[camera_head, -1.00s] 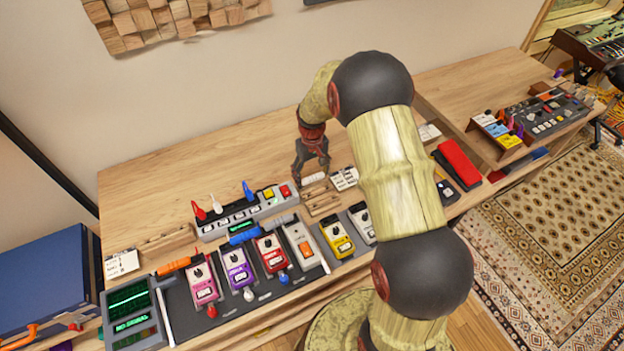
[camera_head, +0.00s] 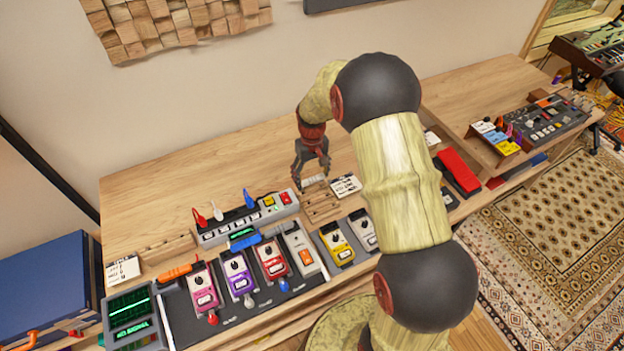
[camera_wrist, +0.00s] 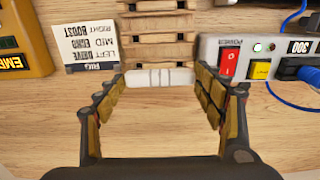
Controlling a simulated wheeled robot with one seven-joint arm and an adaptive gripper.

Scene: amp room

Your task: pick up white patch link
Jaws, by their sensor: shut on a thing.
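The white patch link (camera_wrist: 160,77) is a short pale bar with thin grey lines across it. In the wrist view it spans the gap between the two fingertips of my gripper (camera_wrist: 161,78), which is shut on its ends. In the head view my gripper (camera_head: 313,176) points down at the back of the desk, with the white patch link (camera_head: 314,182) between its fingers. The link is beside the end of a slatted wooden rack (camera_wrist: 158,30). I cannot tell whether it is clear of the desk top.
A power strip (camera_wrist: 250,58) with a red switch and blue cable is close to the right finger in the wrist view. A label card (camera_wrist: 86,47) and yellow pedal (camera_wrist: 22,45) lie left. Several pedals stand along the desk front. The desk behind (camera_head: 190,170) is bare.

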